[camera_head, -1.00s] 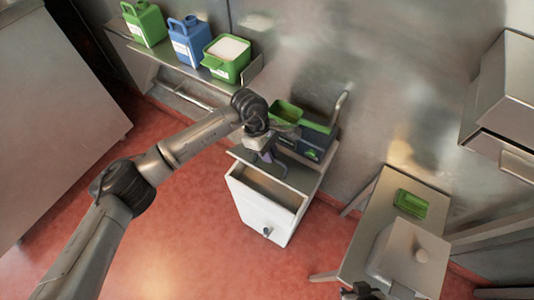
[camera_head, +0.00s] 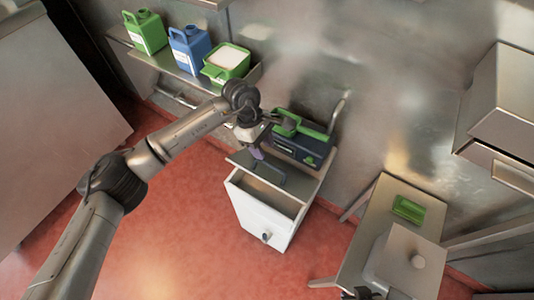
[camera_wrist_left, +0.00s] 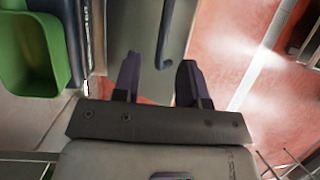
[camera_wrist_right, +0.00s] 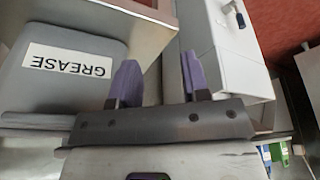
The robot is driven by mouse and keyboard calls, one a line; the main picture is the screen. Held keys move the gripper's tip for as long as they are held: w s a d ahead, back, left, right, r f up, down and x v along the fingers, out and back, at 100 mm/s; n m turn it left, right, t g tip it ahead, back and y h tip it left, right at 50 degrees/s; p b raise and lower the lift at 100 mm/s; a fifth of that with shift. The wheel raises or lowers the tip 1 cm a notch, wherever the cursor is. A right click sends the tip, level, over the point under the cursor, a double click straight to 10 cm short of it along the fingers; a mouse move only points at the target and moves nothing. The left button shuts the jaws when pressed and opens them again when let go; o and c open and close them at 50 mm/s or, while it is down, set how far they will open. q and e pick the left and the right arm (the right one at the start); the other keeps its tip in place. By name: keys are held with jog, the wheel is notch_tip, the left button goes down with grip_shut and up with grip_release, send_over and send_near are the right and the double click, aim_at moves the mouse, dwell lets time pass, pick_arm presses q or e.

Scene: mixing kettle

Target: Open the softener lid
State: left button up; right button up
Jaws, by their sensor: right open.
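No readable softener label shows. A white cabinet (camera_head: 262,218) in the head view has an open top front, with a grey panel (camera_head: 292,184) behind it. A dark blue bar handle on that panel shows in the left wrist view (camera_wrist_left: 167,35). My left gripper (camera_head: 257,152) is above the panel; its fingers (camera_wrist_left: 158,83) are apart and empty, with the handle's end just beyond them. My right gripper (camera_wrist_right: 160,82) is open and empty, beside a metal box labelled GREASE (camera_wrist_right: 68,75); in the head view only a dark part of it shows at the bottom edge.
A dark blue box (camera_head: 300,150) with a green tray (camera_head: 287,122) stands behind the panel. A shelf holds a green jug (camera_head: 146,32), a blue jug (camera_head: 190,45) and a green tub (camera_head: 227,62). A knobbed metal box (camera_head: 412,255) and a green dish (camera_head: 408,208) are on the right table.

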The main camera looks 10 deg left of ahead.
pick_arm(q)
jog(key=p+v, duration=0.1)
jog(key=v, duration=0.7)
